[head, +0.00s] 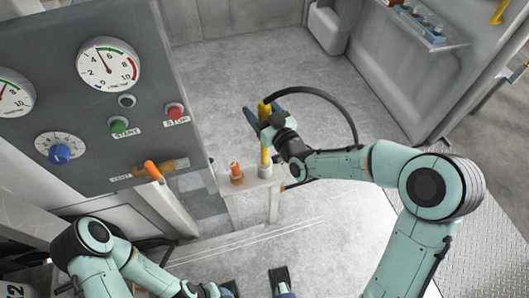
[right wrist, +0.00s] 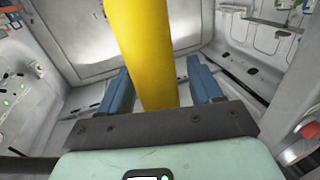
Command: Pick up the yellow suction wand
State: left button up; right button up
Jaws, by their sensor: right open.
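The yellow suction wand (head: 264,156) stands roughly upright at a small pale shelf (head: 246,184), with a black hose (head: 338,100) curving from its top. My right gripper (head: 264,112) is at the wand's upper part, one blue finger on each side. In the right wrist view the yellow wand (right wrist: 143,50) rises between the two open fingers (right wrist: 160,88), with visible gaps at both sides. My left gripper (head: 256,283) is at the bottom edge of the head view, its two fingers apart and nothing seen between them.
An orange-topped fitting (head: 237,174) stands on the shelf just left of the wand. A grey panel (head: 85,125) with gauges, buttons and an orange-handled valve (head: 153,170) fills the left. A wall tray (head: 425,27) is at upper right. The floor behind the wand is clear.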

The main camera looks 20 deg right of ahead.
jog(key=shift+c, duration=0.4)
grip_shut()
notch_tip(320, 180, up, 20)
jog(key=p, duration=0.1)
jog(key=shift+p, duration=0.35)
